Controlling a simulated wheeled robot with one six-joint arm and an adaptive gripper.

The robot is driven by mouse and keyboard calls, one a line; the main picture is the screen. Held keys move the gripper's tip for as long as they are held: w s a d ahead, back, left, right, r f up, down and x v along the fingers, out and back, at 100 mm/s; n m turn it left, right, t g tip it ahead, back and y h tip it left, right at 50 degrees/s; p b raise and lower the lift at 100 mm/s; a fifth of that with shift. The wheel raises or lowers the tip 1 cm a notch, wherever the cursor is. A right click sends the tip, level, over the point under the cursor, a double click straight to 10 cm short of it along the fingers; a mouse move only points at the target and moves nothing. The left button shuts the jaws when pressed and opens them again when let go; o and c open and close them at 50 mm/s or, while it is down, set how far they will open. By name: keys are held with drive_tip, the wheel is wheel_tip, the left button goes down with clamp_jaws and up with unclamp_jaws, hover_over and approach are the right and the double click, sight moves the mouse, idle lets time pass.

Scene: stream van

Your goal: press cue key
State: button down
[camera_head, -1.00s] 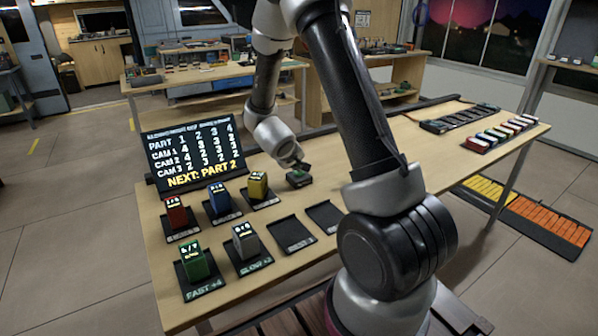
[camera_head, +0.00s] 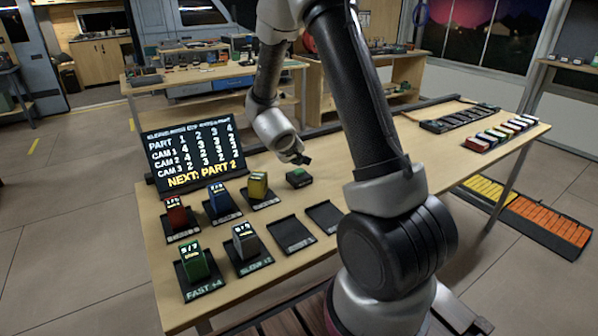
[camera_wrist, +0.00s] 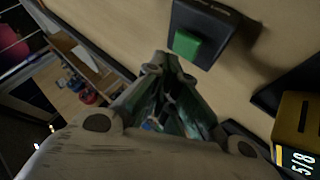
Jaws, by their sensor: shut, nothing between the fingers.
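The cue key is a small black box with a green top button (camera_head: 299,172) on the table, right of the display board. It also shows in the wrist view, where the green button (camera_wrist: 187,43) lies just beyond the fingertips. My gripper (camera_head: 304,161) is shut and empty. It is just above and behind the key, with a small gap visible in the head view. The display board (camera_head: 194,152) shows a table of parts and cams and the line "NEXT: PART 2".
Red (camera_head: 175,214), blue (camera_head: 219,199), yellow (camera_head: 257,186), green (camera_head: 194,263) and grey (camera_head: 245,241) blocks stand on black pads. Two black pads (camera_head: 293,234) are bare. A row of coloured pieces (camera_head: 500,132) lies at the table's right end.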

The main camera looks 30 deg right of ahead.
sight(296, 170)
drive_tip(key=shift+r, duration=2.4)
